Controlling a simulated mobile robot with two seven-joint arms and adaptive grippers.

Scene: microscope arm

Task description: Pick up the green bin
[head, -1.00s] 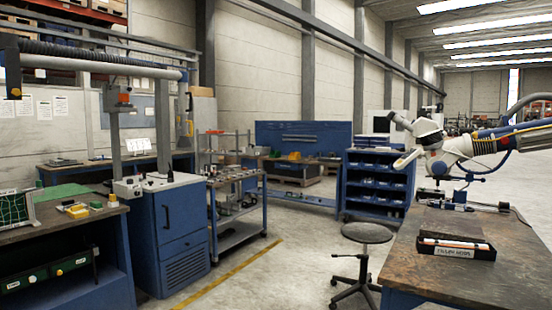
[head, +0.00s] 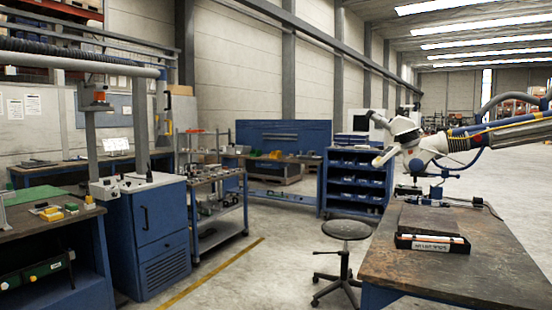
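No clearly separate green bin can be made out. A dark green box-like thing (head: 32,273) with labels and yellow-green knobs sits on the shelf under the left workbench, cut off by the left edge. It may be the green bin, but I cannot tell. A small green block (head: 72,207) lies on that workbench's top, beside yellow parts. Neither of my grippers is in view.
The left workbench (head: 40,226) adjoins a blue cabinet (head: 150,235). A grey tool cart (head: 217,212) stands behind it. A stool (head: 345,230) and a right workbench (head: 450,265) with a microscope arm (head: 450,148) stand at right. Floor (head: 260,275) between is clear.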

